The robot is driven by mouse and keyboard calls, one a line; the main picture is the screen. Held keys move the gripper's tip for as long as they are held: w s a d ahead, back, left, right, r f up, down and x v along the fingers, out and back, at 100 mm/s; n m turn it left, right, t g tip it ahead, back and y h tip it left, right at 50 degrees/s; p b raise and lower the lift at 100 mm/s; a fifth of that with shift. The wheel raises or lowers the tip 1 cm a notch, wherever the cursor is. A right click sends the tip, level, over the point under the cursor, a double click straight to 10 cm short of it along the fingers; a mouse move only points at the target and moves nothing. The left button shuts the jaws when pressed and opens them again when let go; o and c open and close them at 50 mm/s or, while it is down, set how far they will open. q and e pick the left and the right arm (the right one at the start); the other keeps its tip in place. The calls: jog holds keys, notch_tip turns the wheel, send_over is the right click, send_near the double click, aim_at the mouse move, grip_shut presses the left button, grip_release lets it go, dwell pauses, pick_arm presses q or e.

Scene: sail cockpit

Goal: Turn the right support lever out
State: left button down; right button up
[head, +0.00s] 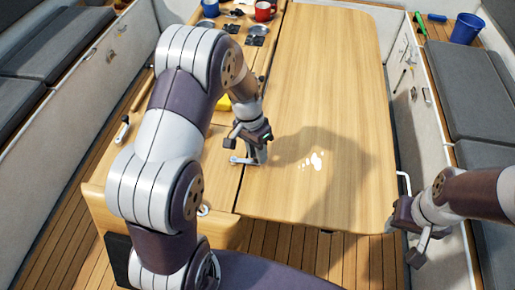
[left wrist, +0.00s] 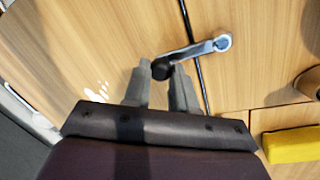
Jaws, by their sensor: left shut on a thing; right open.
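A chrome lever with a black knob lies on the table top at the seam between the table's centre part and its right leaf. In the head view its metal arm (head: 240,160) shows just beside my left gripper (head: 254,150). In the left wrist view the lever (left wrist: 205,47) crosses the dark seam, and its black knob (left wrist: 162,69) is at the tips of my left fingers (left wrist: 160,88). My left gripper is shut on the knob. My right gripper (head: 420,236) is open and empty, off the table's right edge.
The wide right table leaf (head: 330,70) is bare. Another lever (head: 122,129) is at the table's left side. Cups, including a red mug (head: 264,11), stand at the far end. A yellow block (left wrist: 292,146) is near the lever. Benches flank both sides.

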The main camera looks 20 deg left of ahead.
pick_arm(q)
jog(key=shift+r, duration=0.15)
dwell(0.4)
jog(key=c, duration=1.2)
grip_release()
jog(key=shift+o, duration=1.4)
jog(key=shift+s, duration=0.25)
